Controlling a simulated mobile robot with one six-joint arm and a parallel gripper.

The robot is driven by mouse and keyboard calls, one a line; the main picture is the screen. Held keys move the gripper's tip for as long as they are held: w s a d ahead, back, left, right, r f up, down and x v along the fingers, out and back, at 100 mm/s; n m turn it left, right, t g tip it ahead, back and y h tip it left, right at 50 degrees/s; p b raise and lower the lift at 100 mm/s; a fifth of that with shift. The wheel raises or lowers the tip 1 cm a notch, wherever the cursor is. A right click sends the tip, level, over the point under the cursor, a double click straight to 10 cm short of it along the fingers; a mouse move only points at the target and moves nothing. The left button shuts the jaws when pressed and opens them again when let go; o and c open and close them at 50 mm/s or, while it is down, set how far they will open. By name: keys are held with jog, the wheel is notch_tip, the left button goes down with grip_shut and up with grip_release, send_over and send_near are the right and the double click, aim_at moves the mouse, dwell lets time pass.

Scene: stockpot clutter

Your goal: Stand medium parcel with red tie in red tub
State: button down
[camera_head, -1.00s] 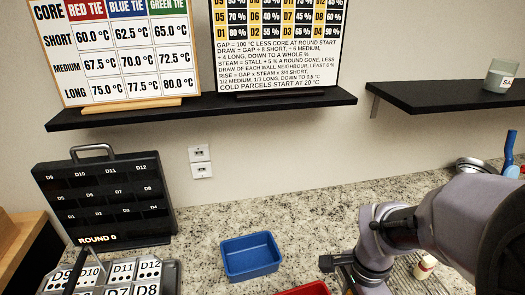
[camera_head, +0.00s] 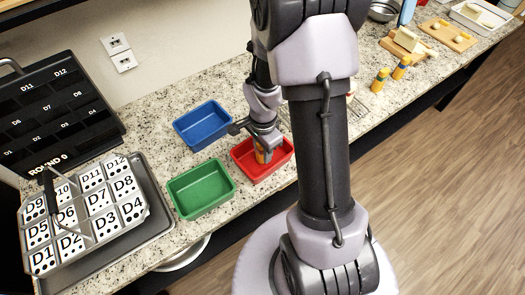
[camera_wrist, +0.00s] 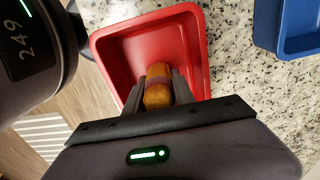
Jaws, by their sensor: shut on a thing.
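The parcel (camera_wrist: 158,90) is a stubby orange-brown roll with a darker reddish band around it. My gripper (camera_wrist: 158,88) is shut on it, one finger on each side. The red tub (camera_wrist: 130,50) lies around and below the parcel in the wrist view. In the head view the red tub (camera_head: 282,161) stands on the counter, with my gripper (camera_head: 262,150) reaching down into it. The parcel (camera_head: 262,157) shows upright below the fingers, inside the tub's outline. I cannot tell whether it touches the tub floor.
A blue tub (camera_head: 203,125) and a green tub (camera_head: 201,189) stand close by at the left. Two banded parcels (camera_head: 380,79) (camera_head: 401,68) stand on the counter at the right, near a wooden board (camera_head: 402,48).

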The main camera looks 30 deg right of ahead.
jog(key=shift+f, duration=0.15)
jog(key=c, duration=1.1)
grip_release()
jog(key=shift+o, duration=0.2)
notch_tip(320, 180, up, 13)
jog(key=p, duration=0.4)
jog(key=shift+a+p, duration=0.15)
jog(key=shift+p, duration=0.15)
jog(key=s+a+r+n+t, duration=0.2)
jog(key=s+a+r+n, duration=0.1)
jog(key=r, duration=0.3)
jog(key=s+a+r+n+t+y, duration=0.1)
jog(key=s+a+r+n+t, duration=0.1)
jog(key=s+a+r+n, duration=0.2)
jog(key=s+a+r+n+t+y, duration=0.1)
jog(key=s+a+r+n, duration=0.3)
jog(key=a+r, duration=0.3)
notch_tip(320, 180, up, 2)
jog(key=shift+s+a+r+n+t, duration=0.2)
jog(key=shift+n+t, duration=0.2)
jog(key=shift+n, duration=0.3)
